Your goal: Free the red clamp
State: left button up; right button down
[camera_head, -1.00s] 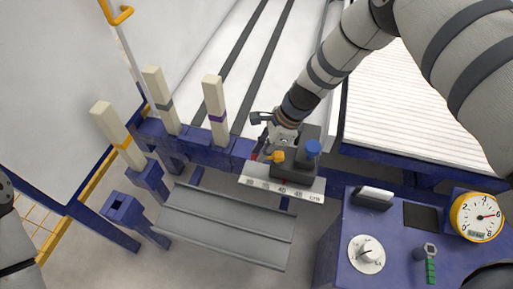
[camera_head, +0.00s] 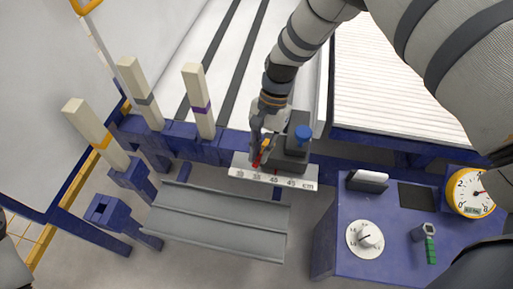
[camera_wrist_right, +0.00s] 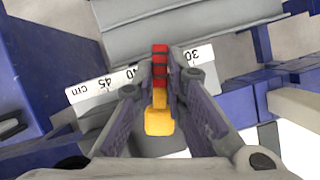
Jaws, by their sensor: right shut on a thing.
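The red clamp (camera_head: 258,159) is at the white centimetre scale (camera_head: 300,183), on the left side of a dark grey block (camera_head: 290,155). In the right wrist view its red, dark-banded part (camera_wrist_right: 160,63) lies between my fingertips, with a yellow-orange end (camera_wrist_right: 159,122) nearer the camera. My right gripper (camera_head: 262,150) reaches down from above and is shut on the clamp; its fingertips also show in the right wrist view (camera_wrist_right: 160,85). The fingers partly hide the clamp in the head view. My left gripper is out of view.
A grey trough (camera_head: 220,222) lies in front. Several pale posts, one with a purple band (camera_head: 197,100), stand at left. A blue console (camera_head: 340,260) with dials is at right.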

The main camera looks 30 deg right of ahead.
jog(key=shift+s+d+n+g+h, duration=0.25)
jog(key=shift+n, duration=0.6)
jog(key=shift+s+d+n+g+h, duration=0.2)
jog(key=shift+s+n+g+h, duration=0.05)
jog(key=shift+n, duration=0.6)
jog(key=c, duration=1.6)
grip_release()
jog(key=v, duration=1.2)
